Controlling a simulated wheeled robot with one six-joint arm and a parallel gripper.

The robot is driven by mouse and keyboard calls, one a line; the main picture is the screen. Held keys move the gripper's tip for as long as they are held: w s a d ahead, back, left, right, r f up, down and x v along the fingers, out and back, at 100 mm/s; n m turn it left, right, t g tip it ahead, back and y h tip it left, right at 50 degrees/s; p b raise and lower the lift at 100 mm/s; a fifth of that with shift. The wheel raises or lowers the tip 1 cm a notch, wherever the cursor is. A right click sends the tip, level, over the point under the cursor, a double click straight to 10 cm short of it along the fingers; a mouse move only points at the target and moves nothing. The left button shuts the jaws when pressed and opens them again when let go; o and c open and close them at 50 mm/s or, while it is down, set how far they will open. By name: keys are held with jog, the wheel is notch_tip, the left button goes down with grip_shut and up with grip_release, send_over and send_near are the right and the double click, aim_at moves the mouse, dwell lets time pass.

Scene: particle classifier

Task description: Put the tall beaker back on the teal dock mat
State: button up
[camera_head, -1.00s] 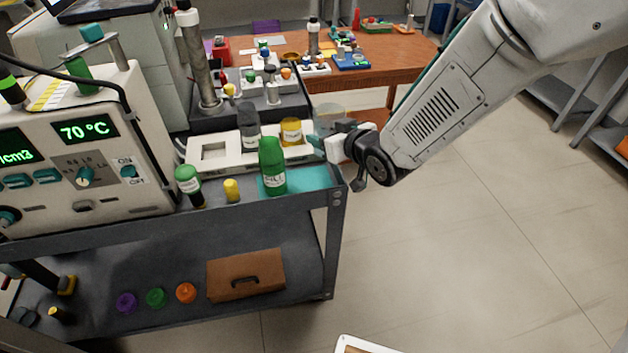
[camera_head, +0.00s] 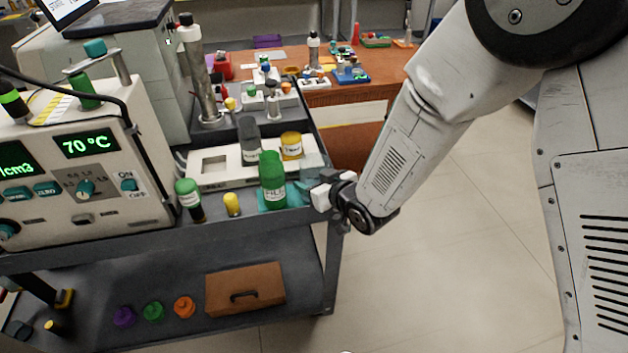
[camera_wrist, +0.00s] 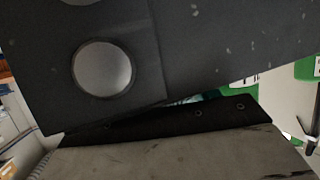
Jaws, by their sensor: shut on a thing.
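The teal dock mat (camera_head: 266,204) lies at the cart's front right corner, largely hidden behind a green bottle (camera_head: 273,182). My gripper (camera_head: 312,192) is low at the cart's right edge, just right of the mat, with its fingers pointing left. It is shut on what seems to be the clear tall beaker (camera_head: 296,190), which is faint and hard to make out. I cannot tell whether the beaker touches the mat. In the wrist view a dark grey surface with a round bolt fills the upper part, and no beaker can be made out.
A green-capped bottle (camera_head: 188,196) and a small yellow-topped vial (camera_head: 232,205) stand left of the mat. Behind it are a white tray (camera_head: 215,165), a grey bottle (camera_head: 250,142) and an amber jar (camera_head: 291,146). Open floor lies right of the cart.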

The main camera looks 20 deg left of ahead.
jog(key=shift+f, duration=0.15)
jog(key=o, duration=0.9)
jog(key=shift+r, duration=0.2)
jog(key=v, duration=1.2)
jog(key=shift+f, duration=0.1)
